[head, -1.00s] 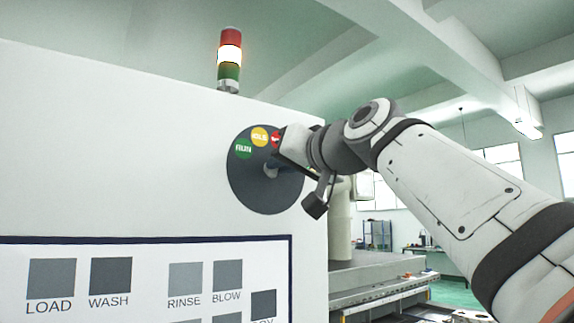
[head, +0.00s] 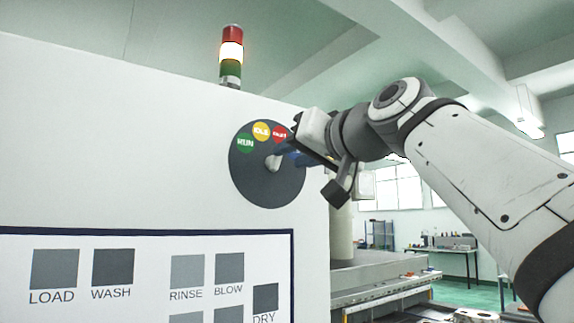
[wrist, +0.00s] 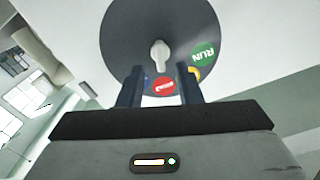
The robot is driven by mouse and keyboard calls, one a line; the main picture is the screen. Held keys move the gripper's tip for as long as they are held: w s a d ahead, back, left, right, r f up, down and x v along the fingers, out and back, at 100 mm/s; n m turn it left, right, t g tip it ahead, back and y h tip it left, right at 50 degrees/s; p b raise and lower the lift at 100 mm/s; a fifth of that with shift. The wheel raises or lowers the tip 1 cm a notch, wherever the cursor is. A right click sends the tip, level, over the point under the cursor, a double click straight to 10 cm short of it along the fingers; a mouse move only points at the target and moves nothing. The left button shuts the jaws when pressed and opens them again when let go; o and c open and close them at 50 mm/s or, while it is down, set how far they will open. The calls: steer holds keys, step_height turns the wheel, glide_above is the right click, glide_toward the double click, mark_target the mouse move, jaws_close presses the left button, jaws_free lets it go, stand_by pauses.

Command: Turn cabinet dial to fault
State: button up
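The cabinet dial (head: 262,190) is a dark round plate with green RUN, yellow IDLE and red labels along its top. Its pale knob (head: 272,163) sits at the centre; in the wrist view the knob (wrist: 158,54) has its narrow end toward the red label (wrist: 163,86). The red label's lettering is too small to read surely. My gripper (head: 288,158) is just off the dial's right side. In the wrist view my gripper (wrist: 159,82) has two blue fingers spread apart, with nothing between them touching the knob.
A signal tower (head: 231,52) on the white cabinet (head: 120,130) has its middle section lit. A panel of grey buttons (head: 110,267) lies below the dial. Benches (head: 385,275) stand beyond the cabinet's right edge.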

steer(key=shift+b+v, duration=0.5)
steer(key=shift+v, duration=1.75)
steer(key=w+d+f+m+g+h, duration=0.1)
steer(key=d+f+m+g+h, duration=0.15)
steer(key=f, duration=1.45)
steer(key=w+d+f+m+g+h, duration=0.1)
steer(key=d+f+g+h, duration=0.25)
steer(key=f, duration=1.25)
steer(key=s+d+f+g+h, duration=0.1)
steer(key=s+f+g, duration=0.1)
steer(key=s+f, duration=0.3)
steer(key=s+d+f+g+h, duration=0.1)
steer(key=s+f, duration=0.3)
steer(key=f, duration=0.9)
steer(key=s+d+f+g+h, duration=0.2)
steer(key=s+f, duration=0.3)
steer(key=f, duration=0.5)
steer(key=shift+s+d+n+g, duration=0.25)
steer(key=shift+s+n+g, duration=0.05)
steer(key=shift+s+n, duration=0.05)
steer(key=shift+s+f, duration=0.1)
steer(key=shift+f, duration=0.05)
